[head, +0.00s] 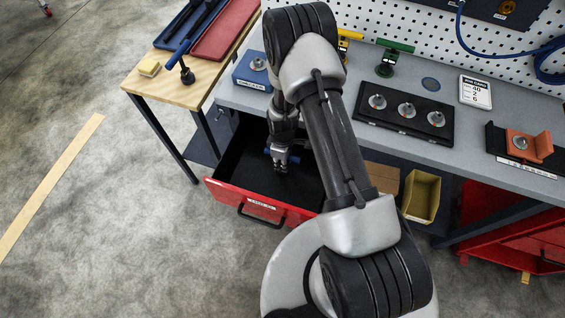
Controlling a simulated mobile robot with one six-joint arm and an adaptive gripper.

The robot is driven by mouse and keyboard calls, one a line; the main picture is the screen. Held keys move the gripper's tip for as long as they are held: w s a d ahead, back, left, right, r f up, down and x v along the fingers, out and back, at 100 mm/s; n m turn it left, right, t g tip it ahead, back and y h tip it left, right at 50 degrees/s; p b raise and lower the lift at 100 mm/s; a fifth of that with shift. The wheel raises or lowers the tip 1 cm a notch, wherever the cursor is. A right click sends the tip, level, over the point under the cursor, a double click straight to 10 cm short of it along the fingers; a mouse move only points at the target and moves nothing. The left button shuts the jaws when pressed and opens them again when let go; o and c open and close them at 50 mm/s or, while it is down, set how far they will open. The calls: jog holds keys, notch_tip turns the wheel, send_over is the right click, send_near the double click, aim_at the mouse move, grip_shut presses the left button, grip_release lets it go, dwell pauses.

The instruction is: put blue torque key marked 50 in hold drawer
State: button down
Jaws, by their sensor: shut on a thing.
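My gripper (281,167) points down over the open red drawer (262,208), inside its outline in the head view. It is shut on a blue key (268,153), of which only small blue parts show beside the fingers. The marking on the key cannot be read. The drawer has a black interior, a black handle and a small white label too small to read. Whether the key touches the drawer floor cannot be told. My arm hides the drawer's right part.
The grey workbench (450,125) holds a blue block (252,72), a black tray (405,113) with three round dials and an orange block (528,146). A wooden side table (140,82) carries blue and red trays. A yellow bin (421,196) sits below the bench. Floor at left is clear.

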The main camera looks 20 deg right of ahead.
jog(key=shift+f, duration=0.25)
jog(key=shift+f, duration=0.2)
jog(key=c, duration=1.4)
grip_release()
jog(key=shift+r, duration=0.1)
jog(key=shift+c, duration=0.2)
